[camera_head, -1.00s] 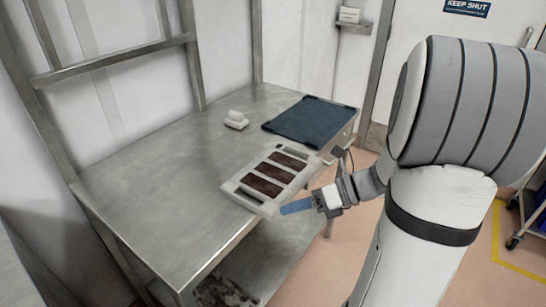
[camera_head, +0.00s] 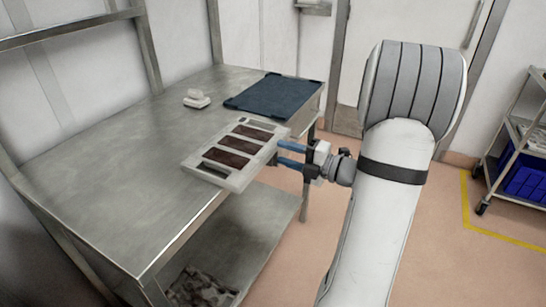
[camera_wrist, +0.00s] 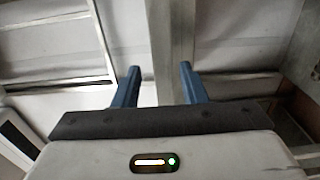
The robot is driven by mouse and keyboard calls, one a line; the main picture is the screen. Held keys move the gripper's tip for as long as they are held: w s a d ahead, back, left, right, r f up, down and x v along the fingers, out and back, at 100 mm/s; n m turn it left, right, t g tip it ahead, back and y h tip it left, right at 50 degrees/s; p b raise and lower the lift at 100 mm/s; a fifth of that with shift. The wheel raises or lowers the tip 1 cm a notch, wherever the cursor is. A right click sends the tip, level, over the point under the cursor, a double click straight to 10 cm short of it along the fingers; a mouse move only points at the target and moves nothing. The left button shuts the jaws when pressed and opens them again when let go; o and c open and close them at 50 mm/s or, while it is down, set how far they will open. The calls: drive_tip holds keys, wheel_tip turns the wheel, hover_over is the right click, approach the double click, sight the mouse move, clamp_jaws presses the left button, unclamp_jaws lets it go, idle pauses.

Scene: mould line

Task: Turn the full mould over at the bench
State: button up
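The mould (camera_head: 196,162) is a pale tray with three brown-filled sections. It lies face up at the bench's front edge and seems to overhang it slightly. My gripper (camera_head: 279,152) is at the mould's right side, with its two blue fingers parallel and apart. Their tips are close to the mould's side; I cannot tell whether they touch it. In the wrist view the fingers (camera_wrist: 158,82) are spread with nothing visible gripped between them. The bench (camera_head: 110,150) is a steel table.
A dark blue mat (camera_head: 275,95) lies on the bench's far right end. A small white object (camera_head: 197,98) lies left of it. The bench's left part is bare. A trolley with a blue crate (camera_head: 525,182) stands at the right, with open floor between.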

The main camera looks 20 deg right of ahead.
sight(275, 150)
drive_tip(key=shift+r+p+x, duration=0.2)
drive_tip(key=shift+p+x, duration=0.85)
drive_tip(key=shift+p, duration=0.1)
drive_tip(key=shift+w+a+f, duration=0.2)
drive_tip(key=shift+w+a, duration=0.15)
drive_tip(key=shift+w, duration=0.1)
clamp_jaws()
drive_tip(key=shift+r, duration=0.1)
wheel_tip(275, 150, up, 8)
drive_tip(key=p, duration=1)
drive_tip(key=r+p+v, duration=0.3)
drive_tip(key=p+v, duration=0.4)
drive_tip(key=v, duration=0.5)
drive_tip(key=r+p+v, duration=0.2)
drive_tip(key=p+v, duration=0.4)
drive_tip(key=v, duration=0.6)
drive_tip(key=shift+r+p, duration=0.35)
drive_tip(key=shift+r, duration=0.05)
drive_tip(key=shift+w+d, duration=0.1)
drive_tip(key=shift+w, duration=0.05)
